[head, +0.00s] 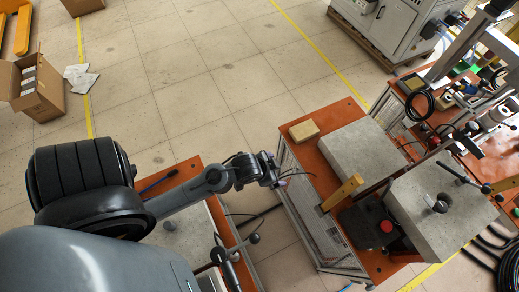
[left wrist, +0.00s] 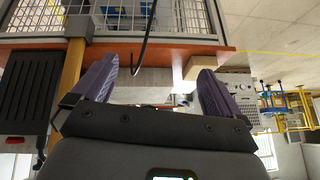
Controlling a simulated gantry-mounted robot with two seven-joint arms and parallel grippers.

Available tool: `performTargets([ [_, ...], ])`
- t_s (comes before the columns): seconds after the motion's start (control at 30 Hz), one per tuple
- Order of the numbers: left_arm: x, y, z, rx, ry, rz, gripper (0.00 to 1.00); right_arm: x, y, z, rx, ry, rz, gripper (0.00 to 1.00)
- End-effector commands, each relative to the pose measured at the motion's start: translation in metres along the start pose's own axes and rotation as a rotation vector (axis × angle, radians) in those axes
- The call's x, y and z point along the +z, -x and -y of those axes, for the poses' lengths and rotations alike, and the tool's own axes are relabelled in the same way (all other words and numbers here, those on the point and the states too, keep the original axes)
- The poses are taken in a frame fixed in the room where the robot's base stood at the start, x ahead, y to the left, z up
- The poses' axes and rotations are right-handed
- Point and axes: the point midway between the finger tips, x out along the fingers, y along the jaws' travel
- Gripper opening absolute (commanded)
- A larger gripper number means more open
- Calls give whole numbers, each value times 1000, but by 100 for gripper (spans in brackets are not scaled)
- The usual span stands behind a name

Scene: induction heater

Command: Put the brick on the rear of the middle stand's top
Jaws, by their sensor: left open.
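The tan brick (head: 304,131) lies on the orange top of the middle stand (head: 287,147), near its far-left corner, beside a large grey slab. In the left wrist view, which looks upside down, the brick (left wrist: 199,66) shows against the orange top's edge (left wrist: 235,53), just past one finger. My left gripper (head: 280,178) is open and empty, off the left side of the middle stand and apart from the brick. Its two purple fingers (left wrist: 158,88) are spread wide in the wrist view. My right gripper is not in view.
The grey slab (head: 358,149) fills much of the middle stand's top. A yellow bar (head: 342,193) and a black box with a red button (head: 370,223) are nearer. A dark cable (left wrist: 147,35) hangs close to the left gripper. Machinery (head: 470,90) crowds the right side.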

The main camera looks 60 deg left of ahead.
Motion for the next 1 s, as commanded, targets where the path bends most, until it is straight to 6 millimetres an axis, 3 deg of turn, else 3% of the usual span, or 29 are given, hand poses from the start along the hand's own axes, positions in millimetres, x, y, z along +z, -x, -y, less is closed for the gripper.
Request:
performTargets([
  [0.1, 15, 44, -28, 36, 6, 112, 100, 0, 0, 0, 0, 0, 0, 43],
  [0.3, 32, 89, -53, 86, 19, 228, 100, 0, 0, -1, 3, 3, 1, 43],
  [0.77, 34, 100, -56, 95, 20, 251, 100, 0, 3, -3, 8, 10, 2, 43],
  [1.0, 15, 129, -51, 95, 20, 250, 100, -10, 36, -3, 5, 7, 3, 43],
])
